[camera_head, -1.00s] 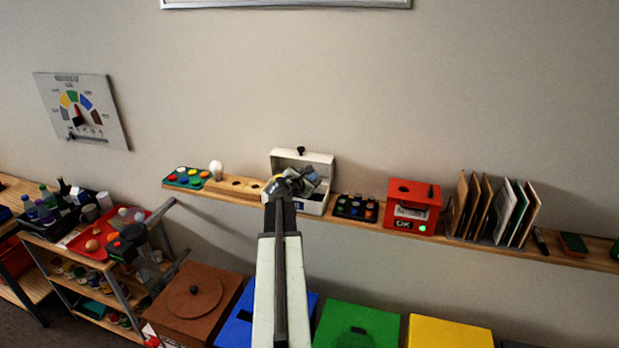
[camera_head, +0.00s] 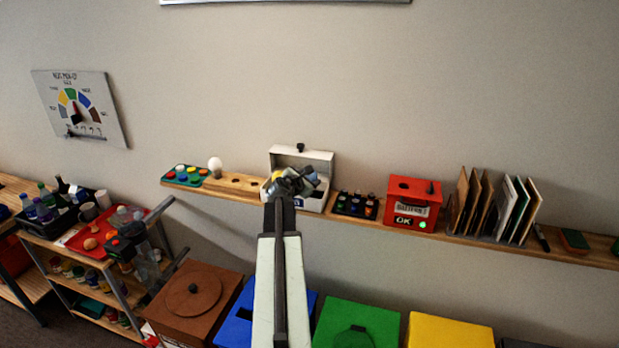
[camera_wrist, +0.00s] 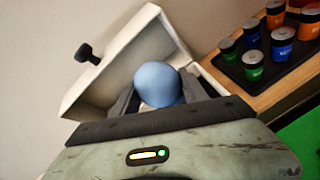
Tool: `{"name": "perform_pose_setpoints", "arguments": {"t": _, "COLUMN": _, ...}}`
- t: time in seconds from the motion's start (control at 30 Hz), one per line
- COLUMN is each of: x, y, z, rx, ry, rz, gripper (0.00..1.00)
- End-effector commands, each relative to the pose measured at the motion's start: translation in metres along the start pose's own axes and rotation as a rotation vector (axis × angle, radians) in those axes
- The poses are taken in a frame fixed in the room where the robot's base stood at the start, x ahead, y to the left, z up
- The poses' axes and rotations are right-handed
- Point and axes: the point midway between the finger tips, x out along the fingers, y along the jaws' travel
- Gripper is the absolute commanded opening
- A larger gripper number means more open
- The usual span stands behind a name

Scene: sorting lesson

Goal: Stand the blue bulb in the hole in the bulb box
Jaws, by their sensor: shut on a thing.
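The blue bulb (camera_wrist: 158,84) shows its round globe between the two dark fingers of my gripper (camera_wrist: 160,98) in the wrist view. My gripper is shut on it. In the head view my gripper (camera_head: 292,181) is in front of the white box (camera_head: 313,204), which I take for the bulb box. Its lid (camera_head: 318,159) stands open, and it also shows behind the bulb in the wrist view (camera_wrist: 120,65). My gripper and the bulb hide the box's inside, so I cannot see the hole or whether the bulb touches the box.
Left of the box, a wooden block with holes (camera_head: 228,186) and a white bulb (camera_head: 215,164) share the shelf. A tray of small jars (camera_head: 356,205) and a red box (camera_head: 413,203) stand to the right. Coloured bins, including a green one (camera_head: 335,315), stand below.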

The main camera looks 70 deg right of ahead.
Motion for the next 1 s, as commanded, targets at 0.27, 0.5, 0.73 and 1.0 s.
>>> {"name": "perform_pose_setpoints", "arguments": {"t": 0.27, "x": 0.0, "y": 0.0002, "z": -0.0009, "rx": 0.0, "ry": 0.0, "rz": 0.001, "gripper": 0.28}}
{"name": "perform_pose_setpoints", "arguments": {"t": 0.5, "x": 0.0009, "y": -0.0008, "z": -0.0037, "rx": 0.0, "ry": 0.0, "rz": 0.001, "gripper": 0.28}}
{"name": "perform_pose_setpoints", "arguments": {"t": 0.73, "x": 0.0018, "y": -0.0016, "z": -0.0062, "rx": -0.001, "ry": 0.001, "rz": 0.001, "gripper": 0.28}}
{"name": "perform_pose_setpoints", "arguments": {"t": 1.0, "x": 0.0027, "y": -0.0027, "z": -0.0091, "rx": -0.001, "ry": 0.001, "rz": 0.002, "gripper": 0.28}}
